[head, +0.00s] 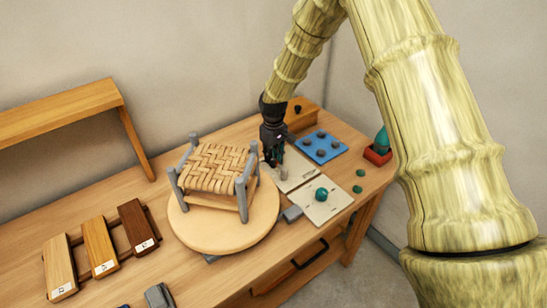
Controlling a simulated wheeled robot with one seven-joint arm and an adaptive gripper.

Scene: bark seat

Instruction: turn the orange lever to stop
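I cannot make out an orange lever in the head view. My gripper (272,157) points down over the table, just right of the woven seat, at the back edge of a pale plate (298,177). A small grey upright piece (284,173) stands on that plate, close beside the fingertips. Whether they touch it is too small to tell. The fingers are dark and blurred, so their opening does not show. The gripper and wrist hide part of the plate and the table behind.
A small stool with a woven seat (213,168) stands on a round wooden board (213,235). A second pale plate (319,207) bears a green ball (321,194). A blue tray (321,147), a wooden box (303,116) and a red holder (378,156) lie right. Wood samples (100,247) lie left.

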